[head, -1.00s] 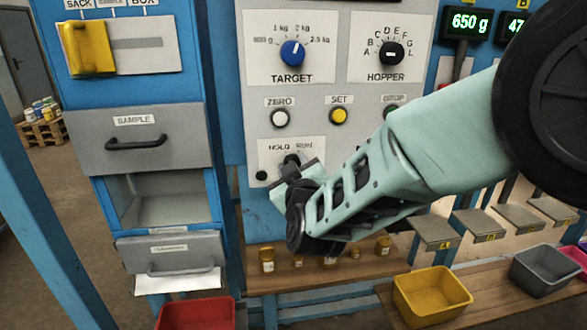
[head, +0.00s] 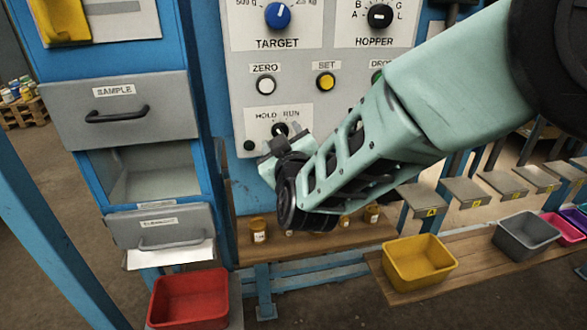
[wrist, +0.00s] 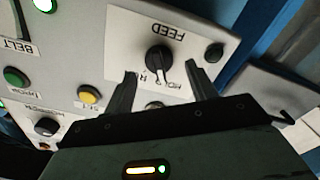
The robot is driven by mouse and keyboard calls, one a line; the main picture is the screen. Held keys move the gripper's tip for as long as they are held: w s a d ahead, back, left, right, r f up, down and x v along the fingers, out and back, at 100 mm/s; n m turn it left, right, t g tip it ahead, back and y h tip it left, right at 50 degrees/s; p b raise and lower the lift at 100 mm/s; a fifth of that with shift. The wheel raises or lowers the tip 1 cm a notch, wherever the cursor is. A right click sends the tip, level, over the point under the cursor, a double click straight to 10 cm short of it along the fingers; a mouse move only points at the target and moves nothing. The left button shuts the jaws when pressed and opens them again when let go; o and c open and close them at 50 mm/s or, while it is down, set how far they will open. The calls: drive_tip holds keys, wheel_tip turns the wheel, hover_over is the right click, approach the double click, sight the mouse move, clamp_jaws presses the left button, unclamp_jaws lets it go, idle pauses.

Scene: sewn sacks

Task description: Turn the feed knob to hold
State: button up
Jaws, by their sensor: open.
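The feed knob (head: 281,129) is a black dial on a white plate low on the grey panel, under the words HOLD and RUN. In the wrist view the knob (wrist: 159,58) shows upside down beside the word FEED. My gripper (head: 279,146) is just in front of and below the knob in the head view and hides its lower part. In the wrist view my gripper (wrist: 161,72) is open, with one finger on each side below the knob and nothing between them held. I cannot tell for sure which label the knob points to.
A yellow button (head: 326,82) and a white button (head: 265,85) sit above the plate. A dark round button (wrist: 214,50) is beside the knob. A sample drawer (head: 120,112) stands at left. Small jars (head: 258,229) stand on the shelf below.

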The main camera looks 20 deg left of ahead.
drive_tip(key=b+v, duration=0.4)
drive_tip(key=v, duration=1.1)
drive_tip(key=shift+s, duration=0.2)
drive_tip(key=s+d+f+m+g+h, duration=0.1)
drive_tip(key=s+d+f+g+h, duration=0.2)
drive_tip(key=d, duration=0.6)
drive_tip(key=s+d+f+m+g+h, duration=0.2)
drive_tip(key=s+d+f+g+h, duration=0.1)
drive_tip(key=s+d+g, duration=0.4)
drive_tip(key=s+d+f+m+g+h, duration=0.1)
drive_tip(key=s+d+f+g+h, duration=0.2)
drive_tip(key=d, duration=0.9)
drive_tip(key=s+g, duration=0.2)
drive_tip(key=shift+s+f+m, duration=0.2)
drive_tip(key=shift+s+m, duration=0.2)
